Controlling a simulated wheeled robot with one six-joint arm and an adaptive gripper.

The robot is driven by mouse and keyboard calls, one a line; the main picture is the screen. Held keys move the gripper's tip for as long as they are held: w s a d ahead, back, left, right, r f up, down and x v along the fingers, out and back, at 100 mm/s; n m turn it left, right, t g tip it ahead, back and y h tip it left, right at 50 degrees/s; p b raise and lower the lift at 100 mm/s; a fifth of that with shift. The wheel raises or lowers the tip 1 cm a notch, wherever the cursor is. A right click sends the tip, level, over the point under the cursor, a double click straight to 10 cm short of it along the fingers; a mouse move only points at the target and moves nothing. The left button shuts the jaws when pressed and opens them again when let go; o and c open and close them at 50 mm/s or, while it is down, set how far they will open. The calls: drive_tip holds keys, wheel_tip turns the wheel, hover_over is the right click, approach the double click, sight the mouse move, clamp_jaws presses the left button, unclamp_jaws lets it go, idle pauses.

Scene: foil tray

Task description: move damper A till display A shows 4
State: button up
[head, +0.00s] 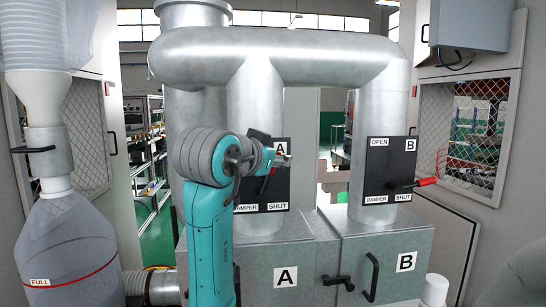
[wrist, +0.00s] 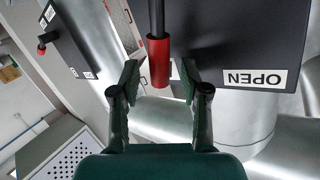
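The damper A panel (head: 277,192) is black, on a vertical duct in the head view, partly hidden by my arm. A bit of red from its handle (head: 272,171) shows beside my gripper (head: 268,157). In the wrist view the red handle grip (wrist: 158,62) on its dark rod lies between the two fingertips of my gripper (wrist: 159,76). The fingers are open, with a visible gap on each side of the grip. The panel in the wrist view (wrist: 225,35) carries an OPEN label. I cannot make out display A or any reading in either view.
The damper B panel (head: 390,165) stands to the right, its red handle (head: 427,182) pointing right. Grey boxes marked A (head: 257,265) and B (head: 400,285) sit below the ducts. A large grey bag (head: 70,250) marked FULL hangs at the left.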

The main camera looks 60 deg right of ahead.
drive_tip(key=v, duration=1.2)
idle(0.6)
